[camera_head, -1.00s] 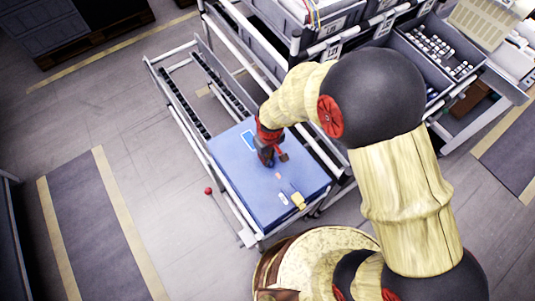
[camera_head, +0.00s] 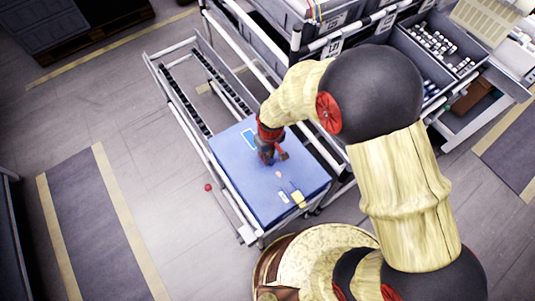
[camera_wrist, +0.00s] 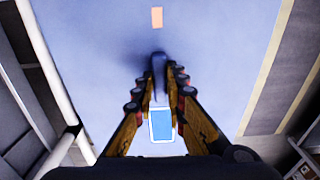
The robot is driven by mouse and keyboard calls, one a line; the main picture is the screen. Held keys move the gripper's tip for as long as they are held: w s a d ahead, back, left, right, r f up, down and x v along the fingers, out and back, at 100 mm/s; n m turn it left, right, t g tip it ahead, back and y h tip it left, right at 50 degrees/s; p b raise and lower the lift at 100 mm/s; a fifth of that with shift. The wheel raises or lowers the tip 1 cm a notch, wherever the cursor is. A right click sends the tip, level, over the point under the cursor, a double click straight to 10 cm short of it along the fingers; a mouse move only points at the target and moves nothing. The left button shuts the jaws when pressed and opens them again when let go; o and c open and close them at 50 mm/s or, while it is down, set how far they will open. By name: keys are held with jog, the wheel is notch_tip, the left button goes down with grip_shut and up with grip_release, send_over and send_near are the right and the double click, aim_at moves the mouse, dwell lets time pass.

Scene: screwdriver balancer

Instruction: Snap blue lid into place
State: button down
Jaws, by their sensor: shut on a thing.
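The blue lid (camera_head: 237,177) is a wide flat panel on the near end of a metal cart frame. It also fills most of the wrist view (camera_wrist: 105,50). My gripper (camera_head: 268,160) points down at the middle of the lid. In the wrist view both fingers of my gripper (camera_wrist: 160,82) close on a narrow dark blue piece (camera_wrist: 159,63), which looks like a handle on the lid. Whether that piece is joined to the lid is hard to tell. The lid's far underside and seating edges are hidden.
The cart frame (camera_head: 176,58) has open roller rails beyond the lid. A small yellow piece (camera_head: 298,198) lies near the lid's front corner. Shelves with bins (camera_head: 432,42) crowd the right.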

jog(key=shift+f+b, duration=0.35)
jog(key=shift+f, duration=0.35)
dwell(1.9)
jog(key=c, duration=1.8)
grip_release()
jog(key=shift+o, duration=0.3)
notch_tip(320, 180, up, 12)
jog(key=shift+s+d, duration=0.25)
jog(key=shift+s, duration=0.1)
jog(key=shift+f, duration=0.1)
